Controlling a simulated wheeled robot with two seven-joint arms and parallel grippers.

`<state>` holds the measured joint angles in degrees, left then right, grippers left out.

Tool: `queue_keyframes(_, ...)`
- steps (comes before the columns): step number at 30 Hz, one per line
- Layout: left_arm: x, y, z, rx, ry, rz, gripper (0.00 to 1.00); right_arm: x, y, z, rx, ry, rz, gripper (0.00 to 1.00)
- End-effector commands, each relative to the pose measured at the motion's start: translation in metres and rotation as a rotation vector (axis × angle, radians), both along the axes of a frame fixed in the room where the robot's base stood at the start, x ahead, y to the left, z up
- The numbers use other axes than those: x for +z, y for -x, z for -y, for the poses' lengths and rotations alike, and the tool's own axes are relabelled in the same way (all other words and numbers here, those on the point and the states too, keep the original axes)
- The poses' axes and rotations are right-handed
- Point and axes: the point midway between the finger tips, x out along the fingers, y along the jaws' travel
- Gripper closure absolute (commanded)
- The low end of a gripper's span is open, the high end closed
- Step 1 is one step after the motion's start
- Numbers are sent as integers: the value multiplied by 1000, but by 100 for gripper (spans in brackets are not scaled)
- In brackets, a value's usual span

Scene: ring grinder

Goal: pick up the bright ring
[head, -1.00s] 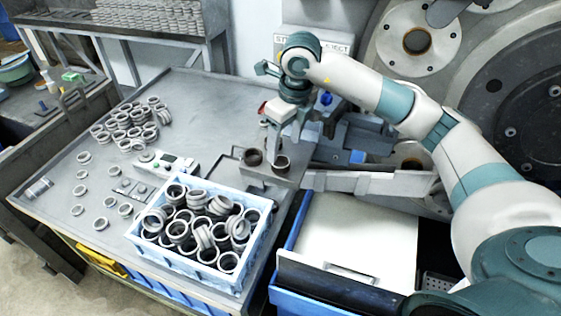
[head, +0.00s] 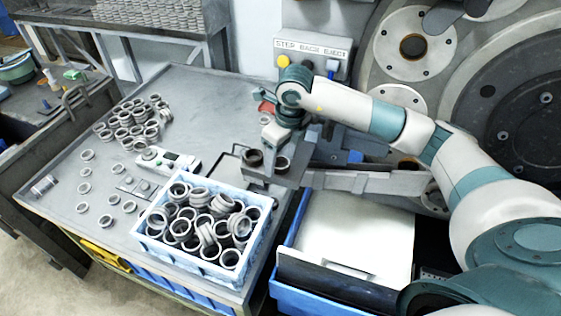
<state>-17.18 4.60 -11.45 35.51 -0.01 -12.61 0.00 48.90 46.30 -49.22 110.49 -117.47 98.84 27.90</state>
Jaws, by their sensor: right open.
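Two rings stand side by side on a small grey block at the right edge of the table. The left one is a dark ring (head: 252,158). The right one, a ring with a paler rim (head: 281,163), is partly hidden by my right gripper; I cannot tell for sure which of them is the bright ring. My right gripper (head: 284,148) is open and points down, its fingers close over the right ring. I cannot tell whether they touch it. My left gripper is not in view.
A blue crate (head: 150,243) full of rings stands at the table's front. Loose rings (head: 131,121) lie at the left, near a small gauge box (head: 170,161). A button panel (head: 313,50) and the big grinder stand behind my right arm. The table's back middle is clear.

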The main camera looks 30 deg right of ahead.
Motion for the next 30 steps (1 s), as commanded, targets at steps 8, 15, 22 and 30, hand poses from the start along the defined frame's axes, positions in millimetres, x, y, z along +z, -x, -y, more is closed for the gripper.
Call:
queue_keyframes(8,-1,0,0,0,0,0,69,0,0,0,0,0,0,38)
queue_keyframes(15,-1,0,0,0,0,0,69,0,0,0,0,0,0,64)
queue_keyframes(22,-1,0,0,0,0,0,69,0,0,0,0,0,0,85)
queue_keyframes(30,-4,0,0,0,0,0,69,3,0,0,0,1,1,85)
